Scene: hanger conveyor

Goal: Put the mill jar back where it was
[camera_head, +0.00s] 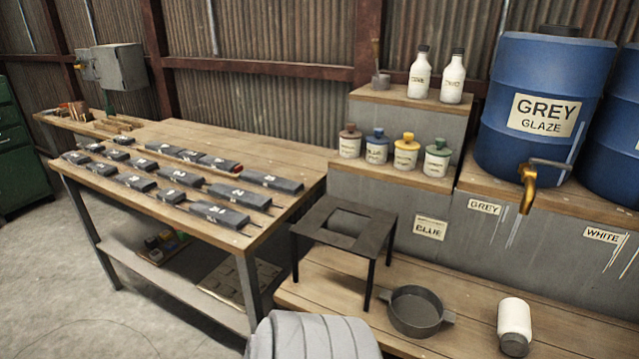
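No label in view names the mill jar, so I cannot tell which vessel it is. A white jar with a dark end (514,327) is on the low wooden bench at the lower right, its dark end toward me. Lidded jars stand in a row on the middle step: one with a brown lid (350,142), one blue (377,147), one yellow (406,152) and one green (437,158). Two white bottles with dark caps, a left one (419,73) and a right one (453,78), stand on the top step. Neither gripper is in view.
A dark square-holed stand (318,227) and a grey two-handled pan (416,311) are on the low bench. A blue GREY GLAZE barrel (535,150) with a brass tap (528,187) stands above. The left worktable (265,165) carries rows of dark numbered blocks.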

